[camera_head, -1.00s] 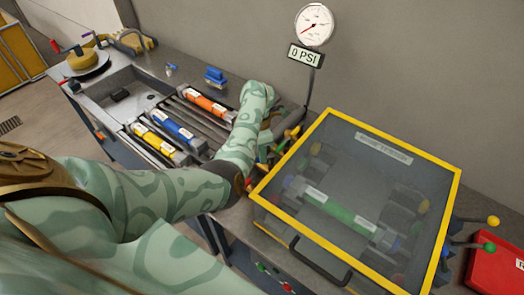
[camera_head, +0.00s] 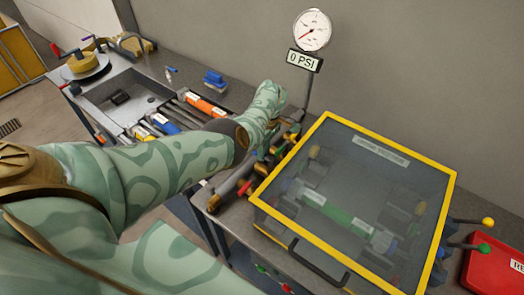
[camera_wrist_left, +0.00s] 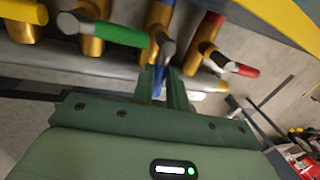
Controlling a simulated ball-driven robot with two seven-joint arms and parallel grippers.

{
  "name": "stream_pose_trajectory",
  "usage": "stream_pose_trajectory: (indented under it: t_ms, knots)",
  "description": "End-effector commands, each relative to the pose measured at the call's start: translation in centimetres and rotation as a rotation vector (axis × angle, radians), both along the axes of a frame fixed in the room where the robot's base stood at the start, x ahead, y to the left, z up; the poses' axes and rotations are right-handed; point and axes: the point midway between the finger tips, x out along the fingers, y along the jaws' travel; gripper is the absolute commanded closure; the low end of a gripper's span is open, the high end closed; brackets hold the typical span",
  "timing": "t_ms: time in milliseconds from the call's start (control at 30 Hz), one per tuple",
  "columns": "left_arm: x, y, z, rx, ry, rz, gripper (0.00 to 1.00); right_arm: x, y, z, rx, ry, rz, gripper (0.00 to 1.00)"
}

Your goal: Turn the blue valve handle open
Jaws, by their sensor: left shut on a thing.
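In the left wrist view, the blue valve handle (camera_wrist_left: 158,78) sits between the two fingers of my left gripper (camera_wrist_left: 165,84), which is shut on it. Its brass stem and grey hub rise just beyond the fingertips. In the head view my left arm reaches over the bench to the row of valves left of the clear-lidded box. There my left gripper (camera_head: 272,128) is small and partly hidden by my forearm, and I cannot make out the blue handle. My right gripper is not in view.
Green (camera_wrist_left: 118,33), yellow (camera_wrist_left: 22,12) and red (camera_wrist_left: 243,71) valve handles stand close around the blue one. The yellow-framed box (camera_head: 360,262) stands right of the valves. A gauge (camera_head: 312,30) stands behind, its display (camera_head: 304,60) reading 0 PSI. A red tray (camera_head: 490,272) lies far right.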

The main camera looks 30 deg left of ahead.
Motion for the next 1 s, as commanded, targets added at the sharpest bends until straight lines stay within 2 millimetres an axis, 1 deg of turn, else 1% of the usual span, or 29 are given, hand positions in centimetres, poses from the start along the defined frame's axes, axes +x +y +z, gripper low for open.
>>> stream_pose_trajectory:
  t_ms: [300,800,833,900,1000]
  knots:
    - [0.31,-0.12,-0.03,-0.001,0.001,-0.103,1.0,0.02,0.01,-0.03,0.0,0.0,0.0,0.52]
    - [0.37,-0.11,-0.04,0.0,0.0,-0.12,1.0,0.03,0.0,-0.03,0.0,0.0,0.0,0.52]
    - [0.37,-0.11,-0.04,0.001,0.0,-0.12,0.8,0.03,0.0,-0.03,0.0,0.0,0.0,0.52]
    - [0.37,-0.1,-0.04,0.0,0.0,-0.12,0.63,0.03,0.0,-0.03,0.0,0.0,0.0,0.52]
    - [0.37,-0.1,-0.03,0.0,0.0,-0.119,0.63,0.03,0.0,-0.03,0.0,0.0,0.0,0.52]
